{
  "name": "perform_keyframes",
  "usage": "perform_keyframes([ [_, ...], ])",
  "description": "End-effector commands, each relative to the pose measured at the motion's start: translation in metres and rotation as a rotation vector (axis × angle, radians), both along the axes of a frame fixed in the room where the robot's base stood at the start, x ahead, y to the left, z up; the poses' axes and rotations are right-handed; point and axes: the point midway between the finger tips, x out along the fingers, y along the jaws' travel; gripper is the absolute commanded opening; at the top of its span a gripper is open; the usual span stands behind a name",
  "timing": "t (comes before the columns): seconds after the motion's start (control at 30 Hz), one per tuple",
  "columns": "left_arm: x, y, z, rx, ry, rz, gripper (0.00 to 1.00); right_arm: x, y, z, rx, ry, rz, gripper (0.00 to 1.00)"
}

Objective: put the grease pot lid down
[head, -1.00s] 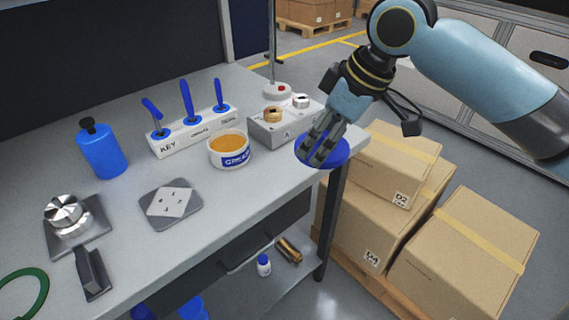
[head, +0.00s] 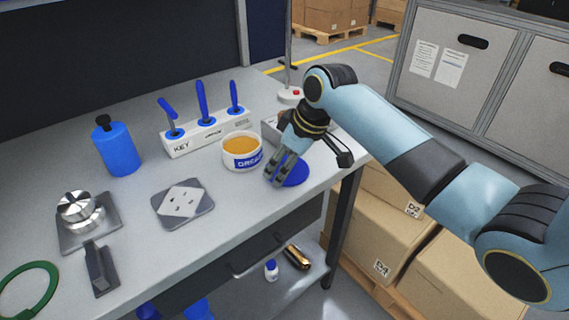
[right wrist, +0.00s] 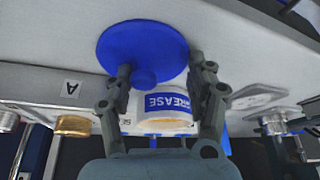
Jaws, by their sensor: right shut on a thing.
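The grease pot lid is a blue disc (head: 293,173) with a small knob. It is over the bench's front part, to the right of the grease pot; I cannot tell if it touches the bench top. My right gripper (head: 277,177) is shut on the lid and partly covers it in the head view. In the right wrist view the lid (right wrist: 140,45) shows its round face, with the knob between my fingertips (right wrist: 165,75). The white grease pot (head: 242,152) stands open with orange grease; it also shows in the right wrist view (right wrist: 165,104). My left gripper is out of view.
A white key rack (head: 210,136) with blue-handled tools stands behind the pot. A grey box (head: 270,130) sits behind my right gripper. A blue bottle (head: 117,150) and a grey plate (head: 165,207) are at left. Bare bench lies in front of the pot.

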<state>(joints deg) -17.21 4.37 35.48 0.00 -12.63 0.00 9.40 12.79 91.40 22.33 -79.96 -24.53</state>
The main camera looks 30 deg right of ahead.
Motion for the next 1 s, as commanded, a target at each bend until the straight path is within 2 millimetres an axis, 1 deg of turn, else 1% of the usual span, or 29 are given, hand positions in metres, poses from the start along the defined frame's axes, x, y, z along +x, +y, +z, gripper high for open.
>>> perform_keyframes([
  [0.1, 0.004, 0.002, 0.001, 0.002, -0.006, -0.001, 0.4, 0.0, 0.0, 0.0, 0.0, -0.001, 0.0, 0.32],
  [0.33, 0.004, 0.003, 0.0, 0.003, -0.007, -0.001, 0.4, 0.0, 0.0, -0.003, 0.0, 0.0, 0.0, 0.32],
  [0.37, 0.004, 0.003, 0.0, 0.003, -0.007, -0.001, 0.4, 0.0, 0.0, -0.003, 0.0, 0.0, 0.0, 0.6],
  [0.5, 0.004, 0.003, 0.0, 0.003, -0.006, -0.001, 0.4, 0.0, 0.0, -0.003, 0.0, 0.0, 0.0, 0.78],
  [0.53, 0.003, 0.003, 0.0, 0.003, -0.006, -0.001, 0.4, 0.0, 0.0, -0.003, 0.0, 0.0, 0.0, 0.8],
  [0.83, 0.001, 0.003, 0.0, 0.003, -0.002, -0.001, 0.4, 0.0, 0.0, 0.0, 0.0, -0.001, 0.0, 0.8],
  [0.97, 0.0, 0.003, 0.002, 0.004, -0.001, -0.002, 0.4, -0.005, -0.003, 0.015, -0.002, -0.002, 0.001, 0.8],
  [1.0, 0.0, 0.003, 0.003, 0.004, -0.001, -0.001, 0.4, -0.008, -0.005, 0.022, -0.003, -0.004, 0.0, 0.8],
])
